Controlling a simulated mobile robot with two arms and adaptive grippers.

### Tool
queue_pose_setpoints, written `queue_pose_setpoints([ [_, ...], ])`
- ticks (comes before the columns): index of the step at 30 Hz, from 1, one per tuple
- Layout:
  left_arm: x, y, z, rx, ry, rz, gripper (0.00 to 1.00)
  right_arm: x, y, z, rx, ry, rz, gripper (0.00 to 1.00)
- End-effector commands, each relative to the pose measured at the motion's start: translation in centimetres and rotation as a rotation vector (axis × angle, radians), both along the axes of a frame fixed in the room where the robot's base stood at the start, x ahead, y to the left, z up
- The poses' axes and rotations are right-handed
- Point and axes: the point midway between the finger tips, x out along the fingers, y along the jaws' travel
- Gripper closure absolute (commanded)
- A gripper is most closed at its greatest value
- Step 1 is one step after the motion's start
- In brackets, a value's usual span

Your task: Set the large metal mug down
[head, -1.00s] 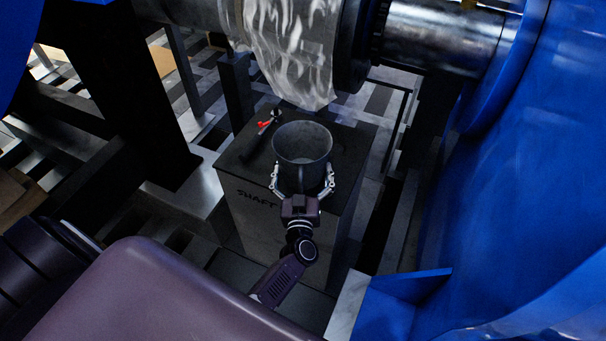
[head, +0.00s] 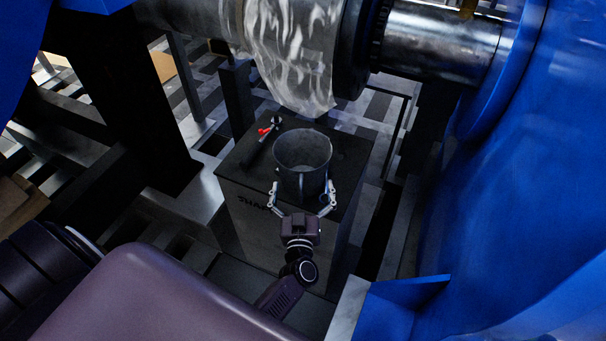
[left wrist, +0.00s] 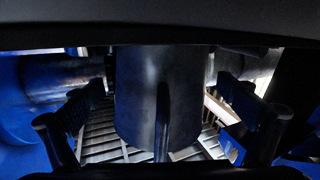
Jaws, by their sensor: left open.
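The large metal mug (head: 303,167) is dark grey and stands upright on the top of a dark box marked "SHAFT" (head: 240,166), in the middle of the head view. Its handle points toward my left gripper (head: 302,198). That gripper is open, with its two fingers spread to the near left and near right of the mug, apart from its wall. In the left wrist view the mug (left wrist: 140,95) fills the middle, handle toward the camera, with an open finger on each side and gaps between. My right gripper is not in view.
A small tool with a red part (head: 265,130) lies behind the mug on the box top. A large metal shaft with a translucent wrap (head: 292,55) hangs above and behind. A blue housing (head: 520,200) stands at right, and dark beams (head: 120,90) at left.

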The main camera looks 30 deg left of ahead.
Motion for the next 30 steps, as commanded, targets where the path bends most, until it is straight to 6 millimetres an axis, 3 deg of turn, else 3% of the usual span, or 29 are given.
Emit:
queue_pose_setpoints([
  [6,-4.5,-2.2,0.2,-0.001,0.004,0.001,0.0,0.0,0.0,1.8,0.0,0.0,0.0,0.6],
  [12,-7.1,-3.4,0.1,0.0,0.001,0.0,0.0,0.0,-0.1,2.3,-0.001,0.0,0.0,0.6],
  [24,-7.9,-3.9,-0.2,0.001,0.005,-0.008,0.0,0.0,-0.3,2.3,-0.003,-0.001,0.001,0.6],
  [27,-7.9,-5.0,-2.2,0.001,0.049,-0.067,0.0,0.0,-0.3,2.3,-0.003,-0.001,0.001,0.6],
  [29,-8.3,-6.4,-4.8,-0.002,0.109,-0.139,0.0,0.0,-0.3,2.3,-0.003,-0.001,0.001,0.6],
  [30,-8.8,-7.5,-7.1,-0.004,0.162,-0.196,0.0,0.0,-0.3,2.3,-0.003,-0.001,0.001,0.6],
])
